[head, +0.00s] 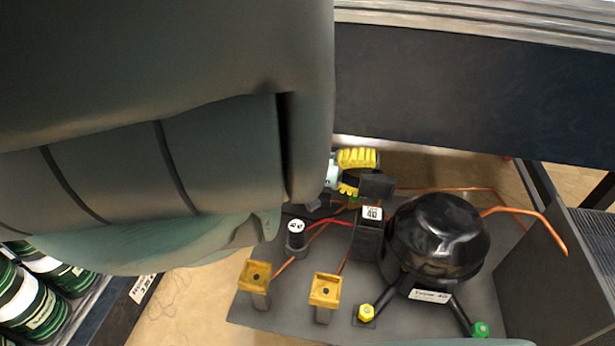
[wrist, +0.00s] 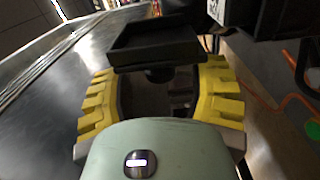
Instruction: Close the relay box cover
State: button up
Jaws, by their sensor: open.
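My gripper (head: 358,173) is open, its yellow fingers beside the black relay box (head: 366,242) in the head view. The relay box cover (head: 378,187) is a dark flap standing raised at the back of the box. In the wrist view, the cover (wrist: 157,44) looks like a shallow black tray across the far ends of the fingers of my gripper (wrist: 160,82). Whether the fingers touch it cannot be told. Part of the dark box (wrist: 272,14) shows at the upper right there. My arm hides much of the head view's left side.
A round black compressor (head: 438,237) stands right of the box on a grey plate (head: 285,318). Copper pipes (head: 525,218) run behind and right. A black capacitor (head: 297,238) and yellow-topped posts (head: 325,290) stand left and in front. Green cans (head: 35,305) sit at lower left.

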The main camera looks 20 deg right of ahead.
aim_at(387, 177)
jog(key=shift+s+d, duration=0.35)
jog(key=shift+d, duration=0.4)
jog(key=shift+b+x, duration=0.55)
jog(key=shift+x, duration=0.4)
jog(key=shift+s, duration=0.1)
jog(key=shift+c, duration=0.3)
grip_shut()
